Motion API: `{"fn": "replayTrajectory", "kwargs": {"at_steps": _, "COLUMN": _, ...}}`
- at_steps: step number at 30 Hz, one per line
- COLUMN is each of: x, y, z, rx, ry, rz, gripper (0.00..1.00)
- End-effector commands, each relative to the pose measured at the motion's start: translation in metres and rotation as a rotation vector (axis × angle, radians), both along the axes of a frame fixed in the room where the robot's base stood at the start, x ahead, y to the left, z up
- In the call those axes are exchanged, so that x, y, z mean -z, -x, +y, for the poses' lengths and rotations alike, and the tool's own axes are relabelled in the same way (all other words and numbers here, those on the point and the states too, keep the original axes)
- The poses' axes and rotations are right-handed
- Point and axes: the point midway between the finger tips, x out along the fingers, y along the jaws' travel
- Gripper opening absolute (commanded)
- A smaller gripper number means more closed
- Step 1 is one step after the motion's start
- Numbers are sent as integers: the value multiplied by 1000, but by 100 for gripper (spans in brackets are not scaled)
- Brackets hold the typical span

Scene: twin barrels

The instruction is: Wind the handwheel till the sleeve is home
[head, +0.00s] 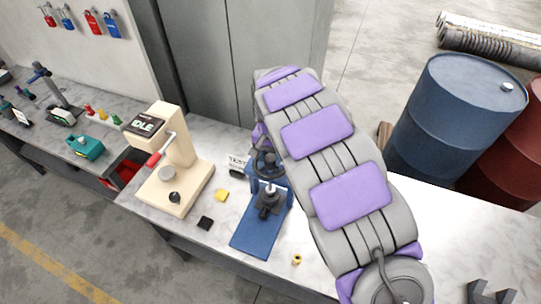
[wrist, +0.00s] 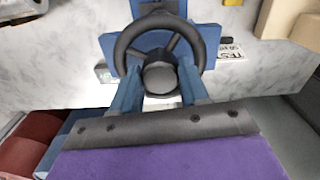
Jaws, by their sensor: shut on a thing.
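The dark handwheel (head: 267,164) sits on the blue press fixture (head: 262,228) on the bench. In the wrist view the handwheel (wrist: 122,50) shows as a spoked ring around a round grey hub (wrist: 160,77), with blue parts of the fixture beside it. In the head view my arm covers the gripper. A dark cylindrical part (head: 269,198) stands between the blue posts; I cannot tell if it is the sleeve.
A cream machine (head: 178,190) with a red-handled crank and an "IDLE" display stands left. A blue barrel (head: 450,120) and a red barrel (head: 515,165) stand behind the bench.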

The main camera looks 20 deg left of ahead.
Motion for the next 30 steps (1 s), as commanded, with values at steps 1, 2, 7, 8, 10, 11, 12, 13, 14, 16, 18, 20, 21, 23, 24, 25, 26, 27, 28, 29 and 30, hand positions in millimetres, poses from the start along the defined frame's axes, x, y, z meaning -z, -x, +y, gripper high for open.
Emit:
{"fn": "replayTrajectory", "kwargs": {"at_steps": 1, "x": -2, "y": -2, "z": 1, "rx": 12, "ry": -5, "rz": -8, "gripper": 14}}
{"fn": "replayTrajectory", "kwargs": {"at_steps": 2, "x": -2, "y": -2, "z": 1, "rx": 19, "ry": -5, "rz": -8, "gripper": 14}}
{"fn": "replayTrajectory", "kwargs": {"at_steps": 7, "x": -2, "y": -2, "z": 1, "rx": 40, "ry": -5, "rz": -8, "gripper": 14}}
{"fn": "replayTrajectory", "kwargs": {"at_steps": 8, "x": -2, "y": -2, "z": 1, "rx": 42, "ry": -5, "rz": -8, "gripper": 14}}
{"fn": "replayTrajectory", "kwargs": {"at_steps": 10, "x": -2, "y": -2, "z": 1, "rx": 44, "ry": -5, "rz": -8, "gripper": 14}}
{"fn": "replayTrajectory", "kwargs": {"at_steps": 11, "x": -2, "y": -2, "z": 1, "rx": 44, "ry": -5, "rz": -8, "gripper": 14}}
{"fn": "replayTrajectory", "kwargs": {"at_steps": 12, "x": -2, "y": -2, "z": 1, "rx": 44, "ry": -5, "rz": -8, "gripper": 14}}
{"fn": "replayTrajectory", "kwargs": {"at_steps": 13, "x": -2, "y": -2, "z": 1, "rx": 44, "ry": -5, "rz": -8, "gripper": 14}}
{"fn": "replayTrajectory", "kwargs": {"at_steps": 14, "x": -2, "y": -2, "z": 1, "rx": 44, "ry": -5, "rz": -8, "gripper": 14}}
{"fn": "replayTrajectory", "kwargs": {"at_steps": 16, "x": -2, "y": -2, "z": 1, "rx": 43, "ry": -5, "rz": -7, "gripper": 14}}
{"fn": "replayTrajectory", "kwargs": {"at_steps": 18, "x": -2, "y": -2, "z": 1, "rx": 43, "ry": -5, "rz": -7, "gripper": 14}}
{"fn": "replayTrajectory", "kwargs": {"at_steps": 20, "x": -2, "y": -2, "z": 1, "rx": 43, "ry": -4, "rz": -7, "gripper": 49}}
{"fn": "replayTrajectory", "kwargs": {"at_steps": 21, "x": -1, "y": -2, "z": 1, "rx": 43, "ry": -4, "rz": -6, "gripper": 53}}
{"fn": "replayTrajectory", "kwargs": {"at_steps": 23, "x": -1, "y": -1, "z": 1, "rx": 43, "ry": -3, "rz": -5, "gripper": 58}}
{"fn": "replayTrajectory", "kwargs": {"at_steps": 24, "x": -1, "y": -1, "z": 1, "rx": 43, "ry": -3, "rz": -5, "gripper": 62}}
{"fn": "replayTrajectory", "kwargs": {"at_steps": 25, "x": -1, "y": 0, "z": 1, "rx": 43, "ry": -3, "rz": -5, "gripper": 65}}
{"fn": "replayTrajectory", "kwargs": {"at_steps": 26, "x": -1, "y": 0, "z": 0, "rx": 42, "ry": -3, "rz": -5, "gripper": 68}}
{"fn": "replayTrajectory", "kwargs": {"at_steps": 27, "x": -2, "y": 0, "z": 0, "rx": 42, "ry": -3, "rz": -5, "gripper": 70}}
{"fn": "replayTrajectory", "kwargs": {"at_steps": 28, "x": -2, "y": 1, "z": 0, "rx": 42, "ry": -3, "rz": -5, "gripper": 70}}
{"fn": "replayTrajectory", "kwargs": {"at_steps": 29, "x": -2, "y": 1, "z": -1, "rx": 42, "ry": -3, "rz": -4, "gripper": 70}}
{"fn": "replayTrajectory", "kwargs": {"at_steps": 30, "x": -2, "y": 1, "z": -1, "rx": 42, "ry": -3, "rz": -4, "gripper": 70}}
